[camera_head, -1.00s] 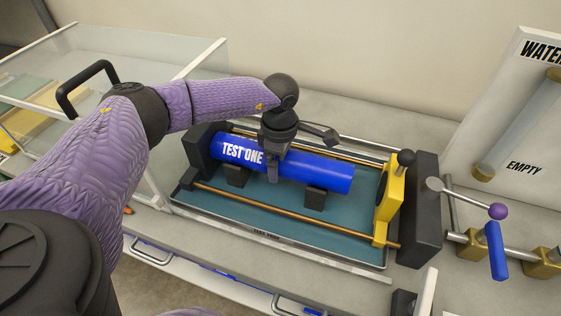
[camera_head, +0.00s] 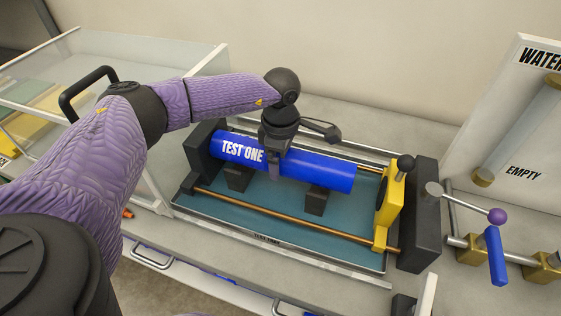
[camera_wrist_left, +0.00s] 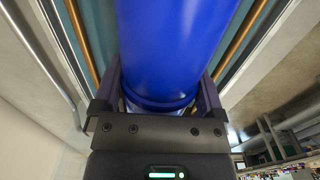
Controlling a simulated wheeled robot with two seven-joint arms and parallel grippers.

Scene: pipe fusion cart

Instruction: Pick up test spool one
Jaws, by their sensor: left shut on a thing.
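Test spool one (camera_head: 318,172) is a blue cylinder marked TEST ONE in white. It lies lengthwise above two dark support blocks (camera_head: 238,178) in the teal tray, its left end close to a dark end block. I cannot tell whether it touches the supports. My left gripper (camera_head: 273,172) comes down from above and is shut around the spool's middle, just right of the lettering. In the left wrist view the spool (camera_wrist_left: 170,50) fills the space between the two fingers (camera_wrist_left: 158,98). My right gripper is not in view.
A yellow clamp plate (camera_head: 390,205) and a dark end block (camera_head: 421,215) stand right of the spool. Copper rods (camera_head: 290,218) run along the tray (camera_head: 225,208). A clear-walled box (camera_head: 185,75) stands at left. A purple-knobbed lever (camera_head: 497,216) and blue-handled valve (camera_head: 496,255) are at right.

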